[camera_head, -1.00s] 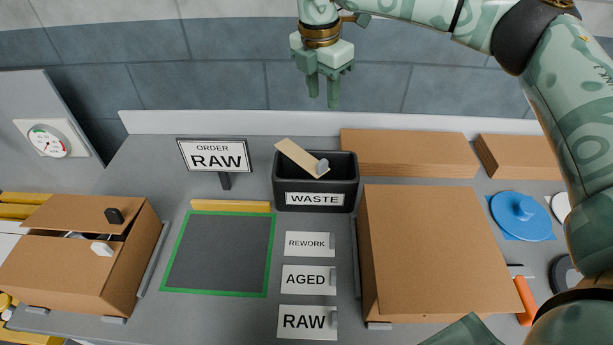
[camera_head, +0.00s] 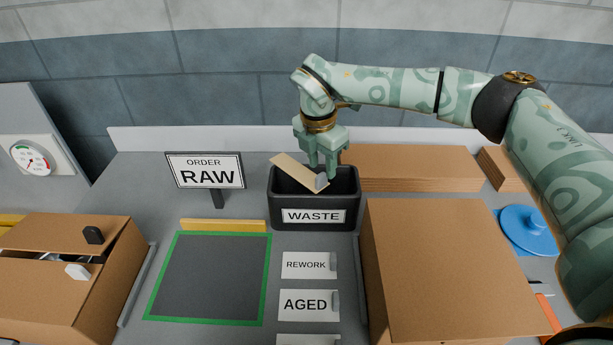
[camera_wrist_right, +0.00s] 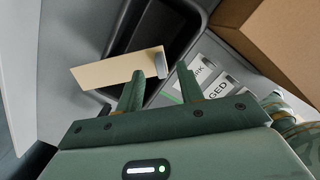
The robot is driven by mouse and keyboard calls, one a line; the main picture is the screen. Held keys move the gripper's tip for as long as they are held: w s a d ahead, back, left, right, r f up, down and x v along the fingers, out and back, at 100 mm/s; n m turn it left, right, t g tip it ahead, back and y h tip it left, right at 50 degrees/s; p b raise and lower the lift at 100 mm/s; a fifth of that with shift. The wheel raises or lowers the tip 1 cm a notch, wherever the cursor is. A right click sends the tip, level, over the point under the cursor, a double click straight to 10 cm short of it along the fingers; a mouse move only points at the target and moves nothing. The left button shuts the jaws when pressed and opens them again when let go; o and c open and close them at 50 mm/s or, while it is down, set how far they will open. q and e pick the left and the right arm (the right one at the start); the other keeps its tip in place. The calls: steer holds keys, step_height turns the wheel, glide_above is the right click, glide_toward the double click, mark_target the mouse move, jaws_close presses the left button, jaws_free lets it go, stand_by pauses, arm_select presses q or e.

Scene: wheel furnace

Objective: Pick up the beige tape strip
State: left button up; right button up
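The beige tape strip (camera_head: 290,169) leans tilted across the top of the black WASTE bin (camera_head: 312,215). A small grey tab (camera_head: 321,182) is at its lower right end. My right gripper (camera_head: 322,172) is over the bin, fingers pointing down, close to the tab end. In the right wrist view the strip (camera_wrist_right: 105,70) lies beyond the fingertips. There my right gripper (camera_wrist_right: 160,72) is open and empty, with the grey tab (camera_wrist_right: 160,62) showing between the fingertips or just past them. I cannot tell whether they touch. My left gripper is not in view.
A large cardboard box (camera_head: 445,265) stands right of the bin, with stacked brown boards (camera_head: 415,165) behind it. The ORDER RAW sign (camera_head: 205,171) stands to the left. The green-framed square (camera_head: 210,275) on the table is bare. A white ledge runs along the back.

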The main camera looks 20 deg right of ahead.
mark_target(322, 174)
step_height(322, 174, down, 4)
steer(key=shift+d+f+b, duration=0.1)
steer(key=shift+b, duration=0.35)
jaws_close()
steer(key=shift+r, duration=0.2)
steer(key=shift+r, duration=0.3)
step_height(322, 174, up, 2)
steer(key=shift+r+p, duration=0.15)
steer(key=shift+p, duration=0.45)
steer(key=s+a+r+p, duration=0.3)
steer(key=s+a+r, duration=0.4)
steer(key=s+r, duration=0.3)
steer(key=shift+s, duration=1.1)
